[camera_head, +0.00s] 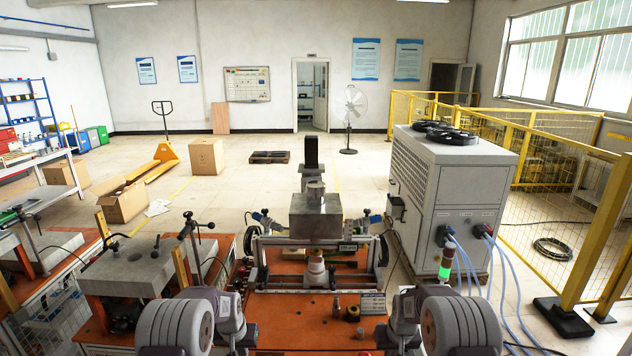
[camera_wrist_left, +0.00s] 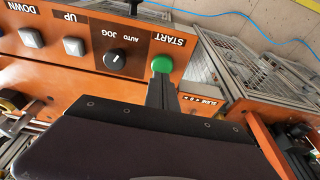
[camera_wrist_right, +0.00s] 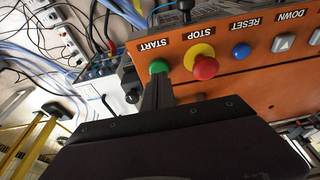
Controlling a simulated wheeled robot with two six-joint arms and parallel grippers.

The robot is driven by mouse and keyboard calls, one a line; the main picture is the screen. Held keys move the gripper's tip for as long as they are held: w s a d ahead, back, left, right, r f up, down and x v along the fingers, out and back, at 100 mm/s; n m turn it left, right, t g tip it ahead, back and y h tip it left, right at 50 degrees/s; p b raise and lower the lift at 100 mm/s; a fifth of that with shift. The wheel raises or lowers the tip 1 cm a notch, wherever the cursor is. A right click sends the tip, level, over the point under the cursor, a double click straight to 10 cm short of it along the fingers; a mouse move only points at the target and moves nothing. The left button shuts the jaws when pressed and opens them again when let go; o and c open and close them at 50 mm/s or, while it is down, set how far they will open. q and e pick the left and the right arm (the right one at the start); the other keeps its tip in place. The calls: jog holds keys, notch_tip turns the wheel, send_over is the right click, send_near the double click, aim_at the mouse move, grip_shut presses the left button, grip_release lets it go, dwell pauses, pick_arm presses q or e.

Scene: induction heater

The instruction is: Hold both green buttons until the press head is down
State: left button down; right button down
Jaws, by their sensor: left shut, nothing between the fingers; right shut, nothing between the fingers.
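In the left wrist view, a round green START button (camera_wrist_left: 161,65) sits on an orange and brown panel. My left gripper (camera_wrist_left: 162,82) is shut and empty, its tips at the button's edge. In the right wrist view, another green START button (camera_wrist_right: 158,67) sits on an orange panel. My right gripper (camera_wrist_right: 158,80) is shut and empty, its tips at that button's edge. I cannot tell whether either button is pressed in. In the head view, the grey block of the press head (camera_head: 315,217) is above a pale stepped piece (camera_head: 317,270); their gap is unclear.
The right panel has a red STOP button (camera_wrist_right: 205,67) and a blue RESET button (camera_wrist_right: 241,51) near the green one. The left panel has a black AUTO/JOG knob (camera_wrist_left: 115,60). A grey cabinet (camera_head: 455,185) with a lit green lamp stands right of the press.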

pick_arm(q)
jog(key=shift+f, duration=0.7)
pick_arm(e)
jog(key=shift+w+f, duration=0.2)
jog(key=shift+w, duration=0.4)
pick_arm(q)
jog(key=shift+s, duration=0.1)
pick_arm(e)
jog(key=shift+x, duration=0.8)
jog(key=shift+s, duration=0.35)
dwell(2.0)
